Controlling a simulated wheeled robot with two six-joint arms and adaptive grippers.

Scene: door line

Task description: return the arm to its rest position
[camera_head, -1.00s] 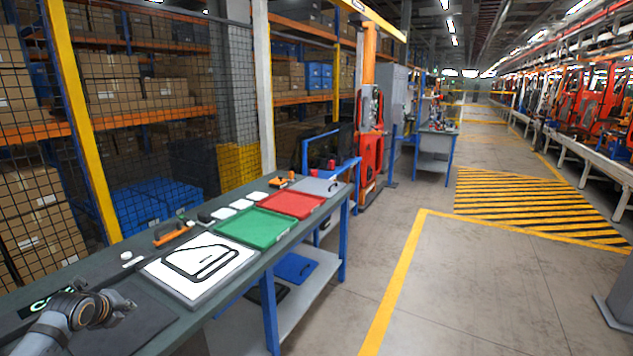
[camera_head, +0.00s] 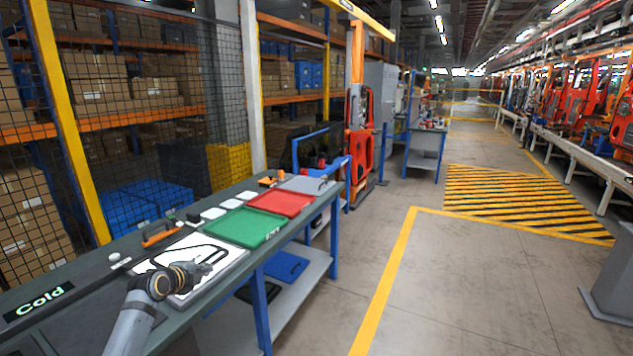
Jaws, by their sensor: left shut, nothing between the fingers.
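My left arm (camera_head: 133,318) reaches in from the bottom left over the front of the workbench. Its left gripper (camera_head: 208,268) is shut and empty. In the picture it lies across the white board with a black outline (camera_head: 232,250) and hides part of it. I cannot tell the gap between gripper and board. My right gripper is out of view.
Open floor (camera_head: 460,290) lies to the right.

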